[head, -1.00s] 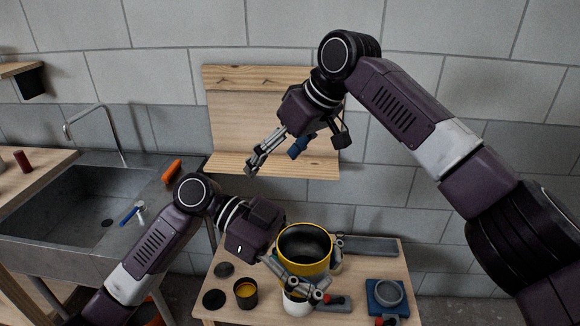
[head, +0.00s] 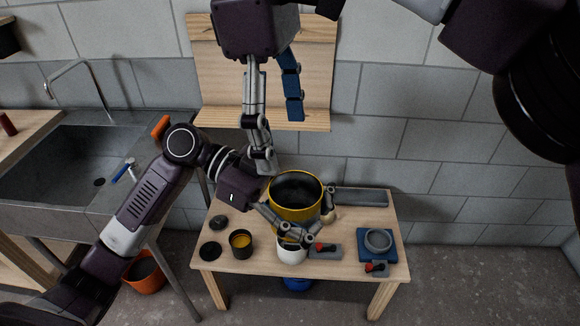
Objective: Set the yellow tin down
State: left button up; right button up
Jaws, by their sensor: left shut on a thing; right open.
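The yellow tin (head: 296,211) is open-topped with a dark inside. It is upright over the wooden worktable (head: 225,262), behind the white cup (head: 291,255). My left gripper (head: 310,222) is shut on the yellow tin, with fingers around its front and right side. The tin's base is hidden, so I cannot tell whether it touches the table. My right gripper (head: 261,158) is open and empty, pointing down just behind and left of the tin's rim.
A dark tin with yellow content (head: 240,243) and dark discs (head: 210,250) are on the table's left. A blue block with a grey ring (head: 377,243) and red-handled tools (head: 325,251) are on the right. A grey tray (head: 360,196) lies at the back. Bare wood shows between them.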

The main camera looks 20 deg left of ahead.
aim_at(292, 183)
jog(key=f, duration=0.3)
jog(key=d+f, duration=0.1)
jog(key=f, duration=0.5)
jog(key=shift+d+f, duration=0.15)
jog(key=shift+d, duration=0.1)
jog(key=c, duration=1.4)
jog(key=o, duration=1.4)
notch_tip(292, 183, up, 12)
jog(key=a, duration=0.2)
